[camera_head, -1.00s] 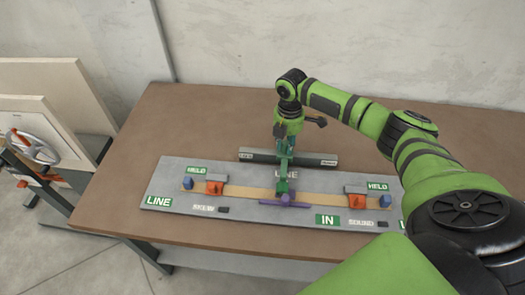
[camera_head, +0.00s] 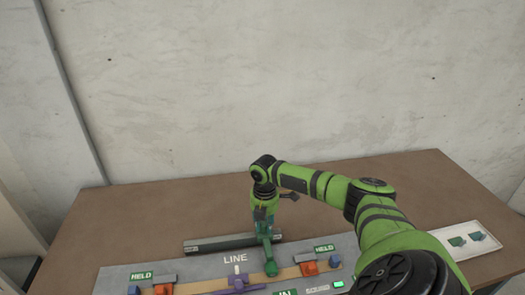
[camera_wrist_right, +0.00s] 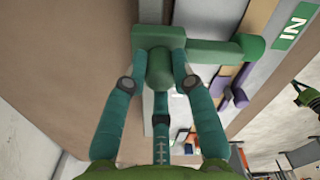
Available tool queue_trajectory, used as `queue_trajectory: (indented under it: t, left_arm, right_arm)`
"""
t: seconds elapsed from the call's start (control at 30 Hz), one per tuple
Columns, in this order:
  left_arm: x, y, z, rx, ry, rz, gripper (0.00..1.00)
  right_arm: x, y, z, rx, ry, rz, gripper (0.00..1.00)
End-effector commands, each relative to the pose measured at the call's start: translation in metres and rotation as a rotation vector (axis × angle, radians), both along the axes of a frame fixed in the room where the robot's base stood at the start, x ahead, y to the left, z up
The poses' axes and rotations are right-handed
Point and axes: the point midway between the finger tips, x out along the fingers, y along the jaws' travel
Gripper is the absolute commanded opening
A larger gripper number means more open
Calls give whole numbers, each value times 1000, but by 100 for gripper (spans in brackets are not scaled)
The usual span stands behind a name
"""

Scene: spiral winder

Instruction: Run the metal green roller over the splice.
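The green roller (camera_wrist_right: 205,50) is held by its handle (camera_wrist_right: 158,68) between the fingers of my right gripper (camera_head: 268,240), seen also in the right wrist view (camera_wrist_right: 158,85). The roller's lower end (camera_head: 271,268) is over the tan strip (camera_head: 285,273), right of the purple piece (camera_head: 238,286). Whether it touches the strip I cannot tell. The purple piece lies across the strip around the middle, and the splice itself cannot be made out. My left gripper is not in view.
A grey board (camera_head: 210,265) carries the strip, with orange clamps (camera_head: 308,268) by HELD signs at both sides. A small green light (camera_head: 338,284) shows at lower right. A dark bar (camera_head: 225,243) lies behind the board. A white tray (camera_head: 480,250) with green pieces is at right.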

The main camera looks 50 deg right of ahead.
Motion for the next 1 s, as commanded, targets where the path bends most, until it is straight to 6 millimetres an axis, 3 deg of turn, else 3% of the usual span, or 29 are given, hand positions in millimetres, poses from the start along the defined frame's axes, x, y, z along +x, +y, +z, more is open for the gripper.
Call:
queue_trajectory:
  t: [0.07, 0.47, 1.0]
  left_arm:
    - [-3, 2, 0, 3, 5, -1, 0]
    - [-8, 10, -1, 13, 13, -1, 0]
    - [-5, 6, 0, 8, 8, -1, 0]
  right_arm:
    - [-5, 1, -4, 0, 17, 0, 50]
    - [-1, 0, 4, -2, 4, -1, 50]
    - [-2, 0, 103, -2, 5, 0, 50]
